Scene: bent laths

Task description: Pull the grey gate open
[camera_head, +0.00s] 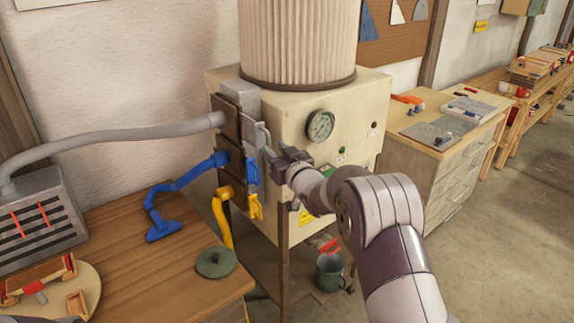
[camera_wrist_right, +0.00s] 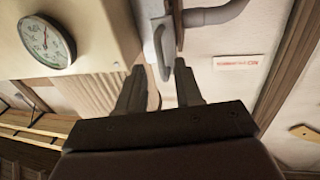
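The grey gate (camera_head: 261,135) is a light grey plate with a looped handle on the side of the cream machine, at the top of a column of ports. A grey hose (camera_head: 130,136) runs to this port from the left. In the right wrist view the gate's handle (camera_wrist_right: 160,48) reaches down towards the gap between my fingertips. My right gripper (camera_head: 272,160) is open just beside the handle; its two fingers also show in the wrist view (camera_wrist_right: 160,76). Whether a finger touches the handle, I cannot tell. My left gripper is not in view.
Below the grey gate are a blue gate (camera_head: 251,170) and a yellow gate (camera_head: 255,207), close under my right gripper. The cream machine (camera_head: 300,190) carries a gauge (camera_head: 320,125). A wooden bench (camera_head: 150,262) with a green disc (camera_head: 216,262) stands at left.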

